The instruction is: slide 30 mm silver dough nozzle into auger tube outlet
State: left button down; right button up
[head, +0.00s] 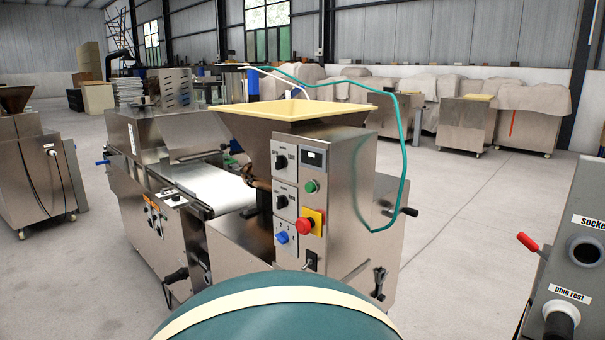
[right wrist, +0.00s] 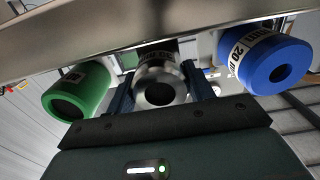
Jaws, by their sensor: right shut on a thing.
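The silver nozzle (right wrist: 160,75) is in the middle of the right wrist view, its round bore facing the camera. My right gripper (right wrist: 160,93) is shut on it, with one dark finger on each side. The nozzle sits between a green nozzle (right wrist: 78,92) on the left and a blue nozzle (right wrist: 264,64) marked 20 on the right. Whether it still touches a support behind it is hidden. I cannot pick out the auger tube outlet for certain. My left gripper is in neither view.
A steel dough machine (head: 347,185) with a cream-rimmed hopper (head: 290,113) and a white belt (head: 205,185) stands ahead. At right, a steel unit has a dark round opening (head: 585,250) labelled socket, and a plug rest (head: 561,316). A metal edge (right wrist: 75,25) crosses above the nozzles.

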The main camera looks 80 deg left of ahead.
jog(key=c, duration=0.5)
jog(key=shift+o, duration=0.2)
jog(key=shift+s+d, duration=0.2)
jog(key=shift+s, duration=0.1)
jog(key=shift+p+v, duration=0.8)
jog(key=shift+v, duration=0.35)
jog(key=shift+s+d, duration=0.1)
jog(key=p+v, duration=0.3)
jog(key=v, duration=0.3)
jog(key=shift+s+d, duration=0.1)
jog(key=shift+s, duration=0.05)
